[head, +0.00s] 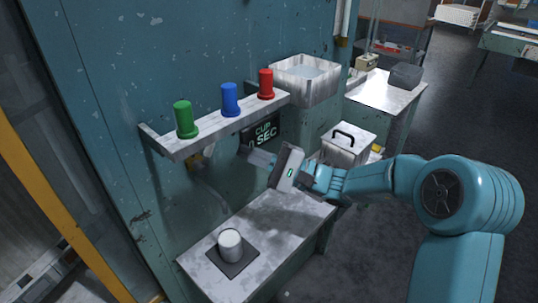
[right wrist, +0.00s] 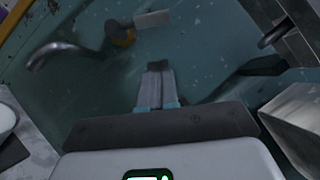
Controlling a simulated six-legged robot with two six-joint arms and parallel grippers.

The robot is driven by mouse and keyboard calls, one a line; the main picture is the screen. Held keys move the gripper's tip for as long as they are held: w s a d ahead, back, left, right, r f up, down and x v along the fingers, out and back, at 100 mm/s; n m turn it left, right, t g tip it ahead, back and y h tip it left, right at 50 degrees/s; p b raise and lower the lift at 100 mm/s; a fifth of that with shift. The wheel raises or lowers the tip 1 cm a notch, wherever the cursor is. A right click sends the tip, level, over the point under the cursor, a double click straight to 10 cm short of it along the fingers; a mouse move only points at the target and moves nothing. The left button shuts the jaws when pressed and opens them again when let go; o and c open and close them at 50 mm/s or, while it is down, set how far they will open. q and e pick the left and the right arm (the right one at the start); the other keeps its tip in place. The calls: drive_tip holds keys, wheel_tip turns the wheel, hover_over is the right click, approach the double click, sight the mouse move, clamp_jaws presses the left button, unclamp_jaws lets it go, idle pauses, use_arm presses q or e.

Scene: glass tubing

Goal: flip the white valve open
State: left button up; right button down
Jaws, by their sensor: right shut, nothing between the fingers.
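The white valve handle (right wrist: 152,18) shows in the right wrist view, sticking out sideways from a brass valve body (right wrist: 122,34) on the teal wall. A grey curved spout (right wrist: 62,48) runs left from the brass body. In the head view the brass body (head: 195,162) is partly visible under the shelf; I cannot make out the white handle there. My right gripper (head: 246,154) is shut and empty, pointing at the wall. In the wrist view its fingertips (right wrist: 156,68) are below the handle and look apart from it. My left gripper is not in view.
A white cup (head: 230,243) stands on a dark pad (head: 246,262) on the bench (head: 285,222). Above, a shelf (head: 215,131) holds green, blue and red pegs. A dark display (head: 262,133) reads "CUP 0 SEC". A metal basin (head: 305,85) and a handled box (head: 345,151) are to the right.

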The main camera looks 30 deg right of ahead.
sight(206, 151)
drive_tip(key=a+r, duration=0.1)
drive_tip(key=a, duration=0.1)
drive_tip(key=a+r+p, duration=0.1)
drive_tip(key=a, duration=0.1)
drive_tip(key=shift+w+a+r, duration=0.1)
drive_tip(key=shift+r, duration=0.1)
drive_tip(key=shift+a, duration=0.1)
